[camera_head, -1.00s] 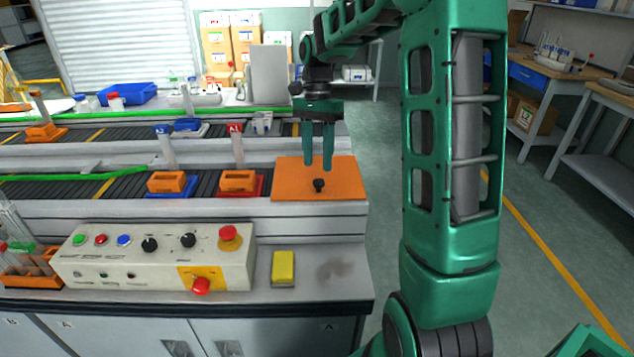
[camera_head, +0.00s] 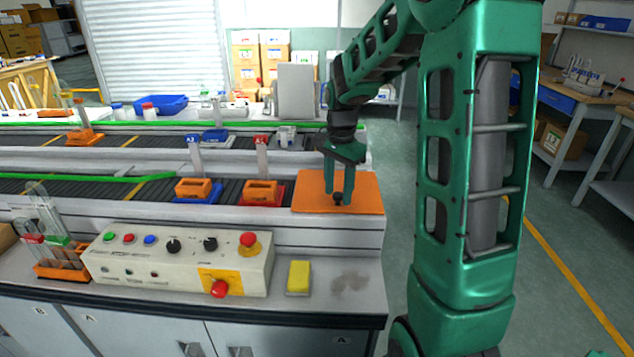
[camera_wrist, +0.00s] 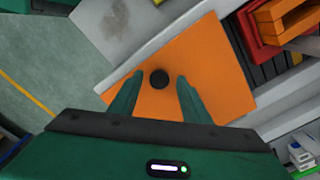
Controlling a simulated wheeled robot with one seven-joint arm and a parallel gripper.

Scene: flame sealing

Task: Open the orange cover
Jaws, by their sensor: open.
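The orange cover (camera_head: 310,190) lies flat and closed at the right end of the near conveyor. It has a small black knob (camera_head: 337,199) near its front edge. In the wrist view the cover (camera_wrist: 215,75) fills the middle, and the knob (camera_wrist: 159,78) sits between and just beyond the fingertips. My gripper (camera_head: 340,200) points down over the cover with its two green fingers apart. In the wrist view my gripper (camera_wrist: 153,78) is open and empty, its fingers on either side of the knob's line. Whether the fingers touch the knob cannot be told.
A control panel (camera_head: 185,255) with buttons and a yellow block (camera_head: 299,277) sit on the bench in front of the cover. Orange racks on a red tray (camera_head: 262,193) and a blue tray (camera_head: 196,190) stand left of it. The floor to the right is clear.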

